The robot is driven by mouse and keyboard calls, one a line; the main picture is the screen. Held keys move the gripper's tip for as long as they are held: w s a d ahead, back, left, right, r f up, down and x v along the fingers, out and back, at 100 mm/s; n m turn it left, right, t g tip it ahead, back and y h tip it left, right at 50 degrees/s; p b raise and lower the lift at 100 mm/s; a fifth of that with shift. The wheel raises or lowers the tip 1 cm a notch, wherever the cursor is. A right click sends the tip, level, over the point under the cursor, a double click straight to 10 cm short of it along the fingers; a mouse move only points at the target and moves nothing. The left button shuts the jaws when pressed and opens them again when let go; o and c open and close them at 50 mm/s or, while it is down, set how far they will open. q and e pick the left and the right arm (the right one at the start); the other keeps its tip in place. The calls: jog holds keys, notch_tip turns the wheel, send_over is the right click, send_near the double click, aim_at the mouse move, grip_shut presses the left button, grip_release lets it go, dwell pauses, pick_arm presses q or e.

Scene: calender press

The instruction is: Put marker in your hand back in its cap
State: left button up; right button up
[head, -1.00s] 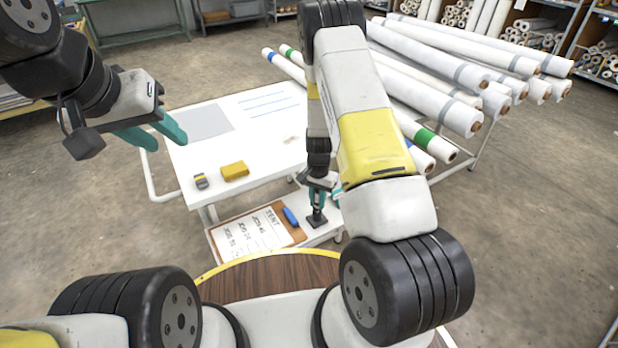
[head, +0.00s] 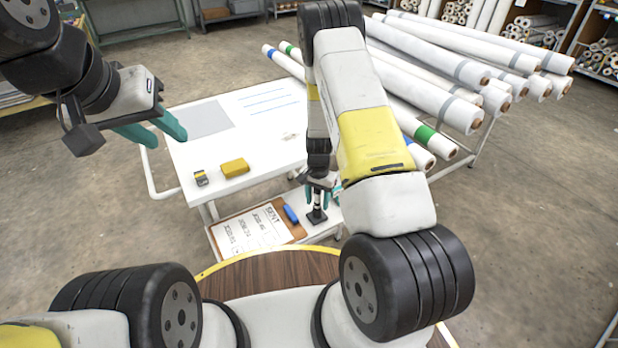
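My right gripper (head: 318,198) is over the low front shelf, pointing down, with its teal fingers apart on both sides of a thin upright marker (head: 317,200). The marker has a pale body and stands in a small black holder (head: 317,217) on the shelf. Its tip and any cap are hidden in or behind the holder. A gap seems to show between the fingers and the marker, though it is small in view.
A clipboard sheet (head: 250,229) and a blue object (head: 290,214) lie left of the holder on the shelf. A yellow block (head: 235,168) and a small grey-yellow item (head: 201,178) sit on the white table (head: 220,150). Long white rolls (head: 440,100) lie on a rack at right.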

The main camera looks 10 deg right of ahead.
notch_tip(320, 180, up, 8)
jog(key=shift+r, duration=0.1)
jog(key=s+a+r+n+t+y, duration=0.1)
jog(key=s+r, duration=0.2)
jog(key=r, duration=0.9)
jog(key=s+a+r+n+t+y, duration=0.1)
jog(key=s+r+n+t, duration=0.1)
jog(key=r, duration=1)
jog(key=s+r+n+t, duration=0.1)
jog(key=s+r+n, duration=0.1)
jog(key=s+r, duration=0.5)
jog(key=s+r+n+t, duration=0.2)
jog(key=s+r, duration=0.5)
jog(key=s, duration=0.5)
jog(key=shift+r+n, duration=0.3)
jog(key=shift+n, duration=0.1)
